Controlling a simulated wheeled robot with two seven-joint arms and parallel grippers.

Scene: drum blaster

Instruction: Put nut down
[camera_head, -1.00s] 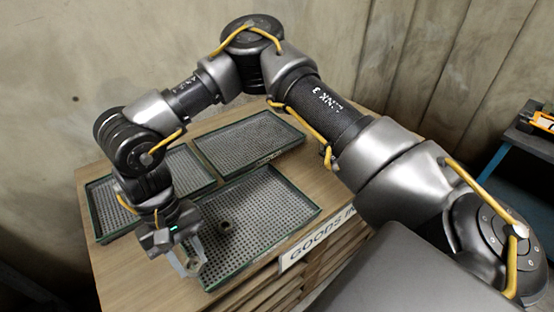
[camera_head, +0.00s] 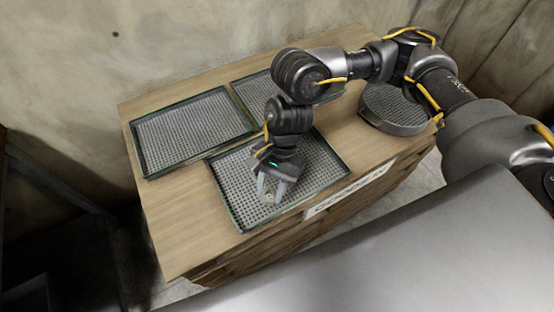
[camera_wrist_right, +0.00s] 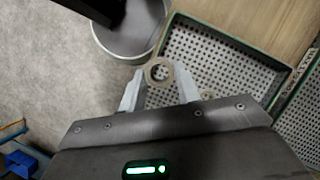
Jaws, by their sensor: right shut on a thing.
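The nut (camera_wrist_right: 160,71) is a grey-brown ring. In the right wrist view it sits between the fingertips of my right gripper (camera_wrist_right: 158,82), which is shut on it. In the head view my right gripper (camera_head: 272,196) points down over the front tray (camera_head: 232,209), a green-rimmed tray with a perforated grey bottom. I cannot tell how high the nut is above that bottom. A second small ring (camera_wrist_right: 207,94) shows on the tray in the right wrist view, partly hidden by the gripper. My left gripper is out of view.
Two similar trays stand behind, one at the left (camera_head: 147,172) and one at the back (camera_head: 244,104), partly behind my arm. A round basket (camera_head: 395,128) is at the right of the wooden table (camera_head: 178,235). Bare wood lies along the table's left side.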

